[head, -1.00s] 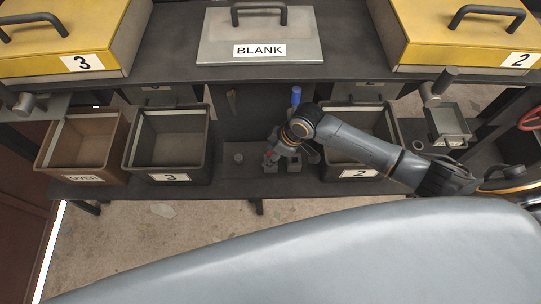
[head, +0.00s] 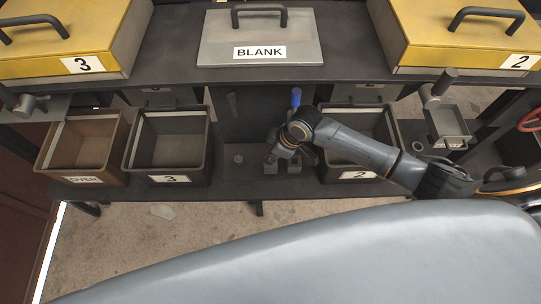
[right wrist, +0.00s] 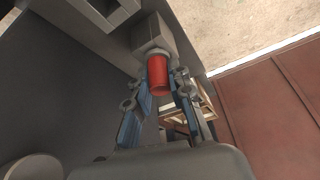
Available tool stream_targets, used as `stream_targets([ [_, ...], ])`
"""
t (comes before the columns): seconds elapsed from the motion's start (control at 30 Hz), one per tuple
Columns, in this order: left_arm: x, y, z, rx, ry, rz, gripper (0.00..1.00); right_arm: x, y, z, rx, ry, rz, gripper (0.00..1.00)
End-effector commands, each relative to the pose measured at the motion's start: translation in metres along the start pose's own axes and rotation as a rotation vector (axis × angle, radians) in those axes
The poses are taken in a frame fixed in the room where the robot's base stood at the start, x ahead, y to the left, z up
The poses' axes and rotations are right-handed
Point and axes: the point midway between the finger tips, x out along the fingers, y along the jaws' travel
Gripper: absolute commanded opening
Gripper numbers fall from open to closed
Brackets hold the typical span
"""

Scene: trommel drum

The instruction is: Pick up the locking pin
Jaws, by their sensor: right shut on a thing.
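The locking pin shows as a red cylindrical grip (right wrist: 158,76) in the right wrist view. It lies between the two blue-grey fingers of my right gripper (right wrist: 160,92), which is shut on it. The far end of the red grip meets a grey square block (right wrist: 151,36); I cannot tell whether the pin is seated in it. In the head view my right gripper (head: 274,154) is low over the lower shelf, by small grey blocks, and the pin is hidden there. My left gripper is not in view.
Bins marked OVER (head: 84,181), 3 (head: 169,180) and 2 (head: 357,176) stand on the lower shelf (head: 225,188). A blue-handled part (head: 296,97) rises just behind my gripper. The upper deck carries a BLANK lid (head: 225,30) and yellow lids.

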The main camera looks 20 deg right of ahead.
Motion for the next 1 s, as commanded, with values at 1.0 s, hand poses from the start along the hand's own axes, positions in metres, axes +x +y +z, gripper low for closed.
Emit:
stream_targets([
  [1.0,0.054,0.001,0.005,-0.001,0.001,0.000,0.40,-0.107,0.001,0.097,-0.001,-0.009,0.002,0.00],
])
